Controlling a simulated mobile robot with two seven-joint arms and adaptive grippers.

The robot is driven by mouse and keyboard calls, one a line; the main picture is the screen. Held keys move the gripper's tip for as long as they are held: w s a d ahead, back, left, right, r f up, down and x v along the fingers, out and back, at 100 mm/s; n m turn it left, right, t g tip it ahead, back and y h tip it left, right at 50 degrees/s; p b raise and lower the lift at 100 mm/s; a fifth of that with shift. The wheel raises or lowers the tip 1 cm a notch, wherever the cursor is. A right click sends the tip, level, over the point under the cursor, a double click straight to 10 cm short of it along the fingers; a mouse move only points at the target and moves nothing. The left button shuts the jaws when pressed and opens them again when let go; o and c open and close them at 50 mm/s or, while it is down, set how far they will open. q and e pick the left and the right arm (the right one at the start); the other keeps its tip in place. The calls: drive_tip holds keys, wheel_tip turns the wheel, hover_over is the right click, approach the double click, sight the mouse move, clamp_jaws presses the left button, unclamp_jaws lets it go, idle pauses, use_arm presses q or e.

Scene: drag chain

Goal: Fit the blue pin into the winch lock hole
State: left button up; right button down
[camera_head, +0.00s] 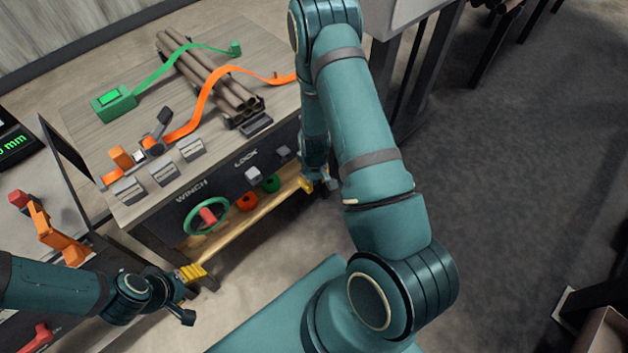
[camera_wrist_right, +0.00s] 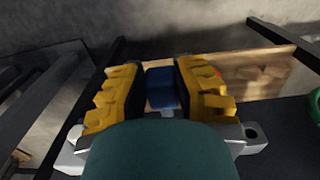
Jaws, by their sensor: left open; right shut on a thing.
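The blue pin (camera_wrist_right: 161,88) sits between the yellow fingers of my right gripper (camera_wrist_right: 160,85) in the right wrist view; the gripper is shut on it. In the head view my right gripper (camera_head: 319,184) is by the right end of the bench front, mostly behind my own arm, and the pin cannot be made out. The winch (camera_head: 207,216) is a green wheel with a red centre on the dark front panel. The word LOCK (camera_head: 246,158) is printed to its upper right; I cannot make out the lock hole. My left gripper (camera_head: 187,284) is open at lower left, below the wheel.
The wooden bench (camera_head: 140,80) holds a bundle of brown pipes (camera_head: 210,75), an orange strap (camera_head: 205,93) and a green strap (camera_head: 180,53).

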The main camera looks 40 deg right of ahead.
drive_tip(key=shift+a, duration=0.15)
drive_tip(key=a+p, duration=0.1)
drive_tip(key=a, duration=1)
drive_tip(key=shift+s+a, duration=0.4)
drive_tip(key=shift+r, duration=0.1)
drive_tip(key=shift+w+a+b, duration=0.15)
drive_tip(key=shift+w+b, duration=0.2)
drive_tip(key=shift+w, duration=2.1)
